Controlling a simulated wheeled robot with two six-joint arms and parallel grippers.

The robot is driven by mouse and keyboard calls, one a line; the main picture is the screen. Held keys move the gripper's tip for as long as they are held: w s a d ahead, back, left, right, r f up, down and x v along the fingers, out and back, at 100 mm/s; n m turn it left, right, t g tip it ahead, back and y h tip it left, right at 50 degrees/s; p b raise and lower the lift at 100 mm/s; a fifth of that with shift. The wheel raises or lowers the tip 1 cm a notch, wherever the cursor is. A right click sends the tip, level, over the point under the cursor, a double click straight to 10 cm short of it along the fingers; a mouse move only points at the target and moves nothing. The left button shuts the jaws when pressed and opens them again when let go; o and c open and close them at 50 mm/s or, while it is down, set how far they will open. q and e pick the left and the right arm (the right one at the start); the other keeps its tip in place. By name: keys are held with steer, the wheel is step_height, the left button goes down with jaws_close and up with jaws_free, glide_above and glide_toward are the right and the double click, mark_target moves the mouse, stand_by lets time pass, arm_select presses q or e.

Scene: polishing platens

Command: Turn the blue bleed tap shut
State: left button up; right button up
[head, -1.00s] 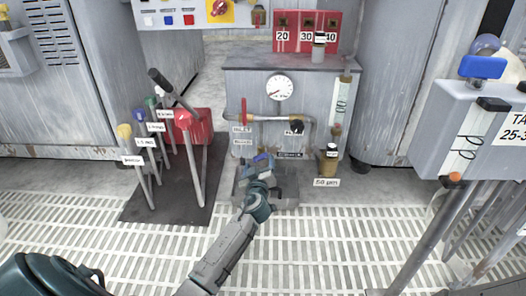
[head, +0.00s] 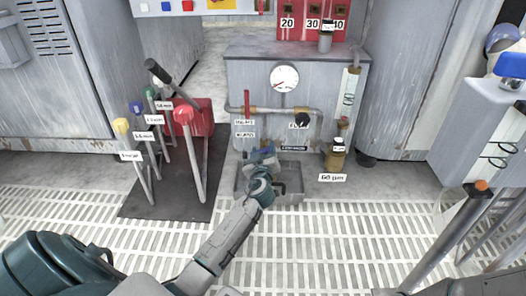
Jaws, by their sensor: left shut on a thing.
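My left gripper (head: 262,162) reaches in from below, low in front of the grey cabinet with the pipe and gauge. It is shut on a small blue part at its tips, which I take to be the blue bleed tap (head: 268,151). The gripper covers much of the tap, so how far it is turned cannot be told. Gripper and tap are over a grey metal tray (head: 290,184) on the floor. My right gripper is not in view.
Above the tap are a pipe with a red handle (head: 247,103), a black knob (head: 302,120) and a round gauge (head: 284,77). A brown bottle (head: 335,158) stands to the right.

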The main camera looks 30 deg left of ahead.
arm_select(q)
steer(key=m, duration=0.5)
steer(key=shift+d, duration=0.1)
steer(key=o, duration=1)
